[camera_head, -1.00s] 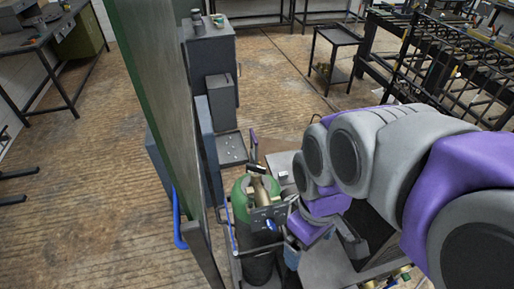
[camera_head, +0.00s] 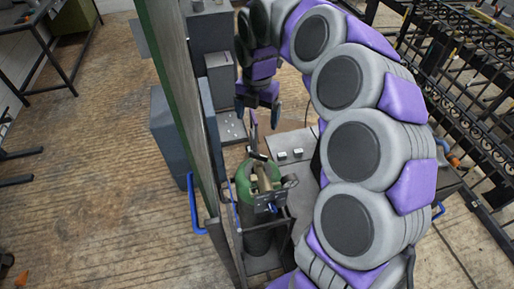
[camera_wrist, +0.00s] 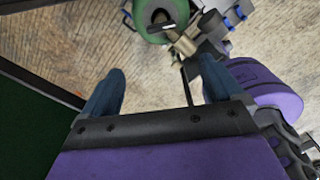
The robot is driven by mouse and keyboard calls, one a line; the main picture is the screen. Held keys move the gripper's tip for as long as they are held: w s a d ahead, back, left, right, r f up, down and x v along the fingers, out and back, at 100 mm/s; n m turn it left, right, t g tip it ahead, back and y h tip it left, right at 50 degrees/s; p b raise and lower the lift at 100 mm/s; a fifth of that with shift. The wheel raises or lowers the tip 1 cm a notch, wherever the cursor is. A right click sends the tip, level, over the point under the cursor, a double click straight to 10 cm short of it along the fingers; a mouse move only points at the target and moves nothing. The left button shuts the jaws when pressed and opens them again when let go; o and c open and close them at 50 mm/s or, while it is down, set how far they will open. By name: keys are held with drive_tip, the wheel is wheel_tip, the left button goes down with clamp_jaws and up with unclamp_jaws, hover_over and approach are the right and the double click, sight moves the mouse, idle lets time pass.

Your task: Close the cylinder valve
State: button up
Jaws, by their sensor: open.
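The gas cylinder (camera_head: 257,238) stands upright, dark with a green shoulder. Brass valve parts (camera_head: 265,178) are on its top, with a short dark bar (camera_head: 258,156) across them. In the wrist view the green cylinder top (camera_wrist: 148,12) is cut off by the upper edge, and the brass valve (camera_wrist: 186,44) shows beside it. My gripper (camera_head: 258,110) hangs beyond the cylinder top in the head view, apart from the valve. In the wrist view my gripper (camera_wrist: 160,85) has its two blue fingers wide apart with nothing between them. Which way the valve is turned cannot be told.
A tall green-edged panel (camera_head: 175,110) stands close left of the cylinder. A grey bench surface (camera_head: 292,148) is to its right, and a dark cabinet (camera_head: 210,35) is behind. Black metal racks (camera_head: 480,100) fill the right. Wooden floor (camera_head: 90,190) is free at left.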

drive_tip(key=b, duration=0.2)
approach(259, 154)
drive_tip(key=shift+n, duration=0.3)
wheel_tip(259, 154, down, 8)
drive_tip(key=shift+s+a+f, duration=0.1)
drive_tip(key=shift+a, duration=0.05)
drive_tip(key=shift+f, duration=0.5)
drive_tip(key=c, duration=1)
drive_tip(key=shift+c, duration=0.2)
